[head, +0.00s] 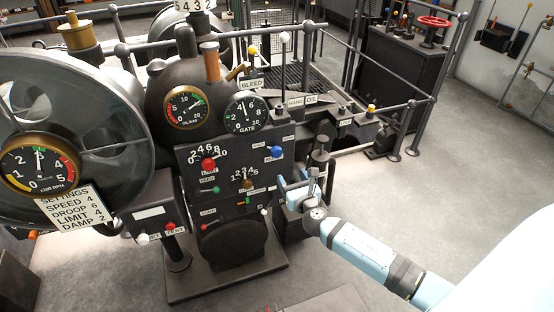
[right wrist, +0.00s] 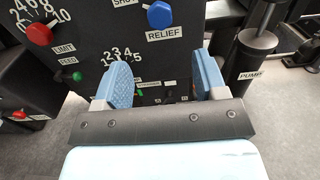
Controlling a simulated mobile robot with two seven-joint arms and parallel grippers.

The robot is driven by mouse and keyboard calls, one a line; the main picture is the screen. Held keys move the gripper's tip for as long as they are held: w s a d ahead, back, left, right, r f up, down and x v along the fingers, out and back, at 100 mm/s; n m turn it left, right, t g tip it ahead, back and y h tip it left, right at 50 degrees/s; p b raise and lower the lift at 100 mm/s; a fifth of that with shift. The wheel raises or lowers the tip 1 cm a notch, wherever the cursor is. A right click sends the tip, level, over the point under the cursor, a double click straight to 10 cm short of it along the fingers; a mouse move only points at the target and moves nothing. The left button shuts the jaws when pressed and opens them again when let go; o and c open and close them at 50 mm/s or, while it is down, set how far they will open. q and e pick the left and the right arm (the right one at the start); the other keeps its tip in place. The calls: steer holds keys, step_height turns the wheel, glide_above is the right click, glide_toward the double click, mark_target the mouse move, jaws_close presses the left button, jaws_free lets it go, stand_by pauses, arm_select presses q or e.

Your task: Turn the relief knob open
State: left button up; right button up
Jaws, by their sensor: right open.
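The relief knob (right wrist: 160,15) is a blue faceted knob on the dark panel, with a RELIEF label under it, near the top middle of the right wrist view. In the head view the blue knob (head: 277,152) sits on the right part of the panel. My right gripper (head: 297,185) is in front of the panel's right side, lower than the knob and apart from it. In the right wrist view its two blue-padded fingers (right wrist: 162,72) are spread with nothing between them. My left gripper is not in view.
A red LIMIT knob (right wrist: 39,34) and a green FEED knob (head: 216,189) are left of the blue knob. A dark PUMP cylinder (right wrist: 256,48) stands right of my gripper. Gauges (head: 246,114) and a large wheel (head: 110,130) are left. Open floor (head: 400,210) lies right.

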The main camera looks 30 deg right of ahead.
mark_target(277, 153)
steer(key=b+x, duration=0.1)
steer(key=x, duration=1.2)
steer(key=shift+w+a, duration=0.1)
steer(key=c, duration=0.9)
